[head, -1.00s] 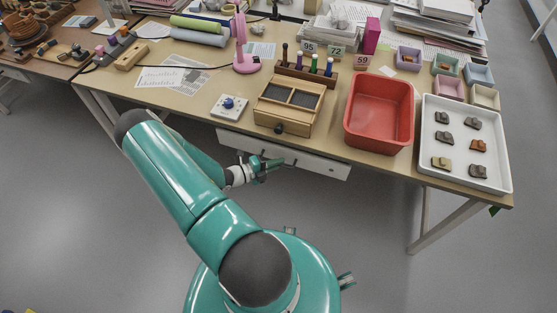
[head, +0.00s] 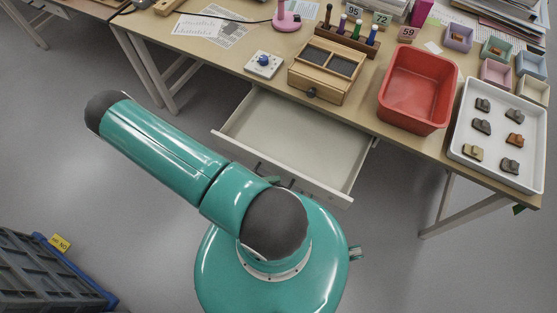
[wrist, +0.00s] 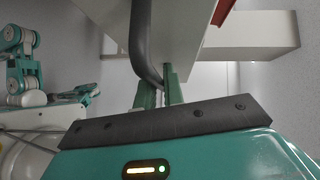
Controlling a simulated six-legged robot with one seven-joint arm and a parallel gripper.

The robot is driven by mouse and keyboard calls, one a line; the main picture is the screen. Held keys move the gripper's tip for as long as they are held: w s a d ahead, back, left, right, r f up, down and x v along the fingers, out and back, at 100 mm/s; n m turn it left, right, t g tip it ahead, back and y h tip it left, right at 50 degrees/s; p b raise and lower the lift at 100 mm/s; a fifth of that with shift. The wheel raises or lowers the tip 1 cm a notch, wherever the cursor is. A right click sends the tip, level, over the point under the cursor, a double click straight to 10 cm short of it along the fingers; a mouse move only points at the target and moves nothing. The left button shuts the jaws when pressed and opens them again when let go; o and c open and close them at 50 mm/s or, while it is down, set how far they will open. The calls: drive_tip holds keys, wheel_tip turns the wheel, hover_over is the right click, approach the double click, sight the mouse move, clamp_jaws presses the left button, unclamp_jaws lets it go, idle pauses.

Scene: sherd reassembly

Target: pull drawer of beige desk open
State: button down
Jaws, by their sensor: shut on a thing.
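The beige desk (head: 233,57) stands in front of me in the head view. Its pale drawer (head: 300,133) is pulled well out from under the desktop, and the inside looks empty. The drawer front also shows in the wrist view (wrist: 184,38), with a dark grey bar handle (wrist: 142,40) along it. My gripper (wrist: 160,90) has its two green fingers closed around the end of this handle. In the head view my arm hides most of the gripper and part of the drawer front.
On the desktop are a wooden box (head: 326,82) with a small drawer, a red bin (head: 415,92) and a white tray (head: 462,150) of sherds. A grey crate (head: 45,275) stands on the floor at lower left.

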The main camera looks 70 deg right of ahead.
drive_tip(key=shift+a, duration=0.35)
drive_tip(key=c, duration=1.5)
unclamp_jaws()
drive_tip(key=shift+w, duration=0.1)
drive_tip(key=v, duration=1.3)
drive_tip(key=shift+w+a+r, duration=0.1)
drive_tip(key=shift+w+a, duration=0.15)
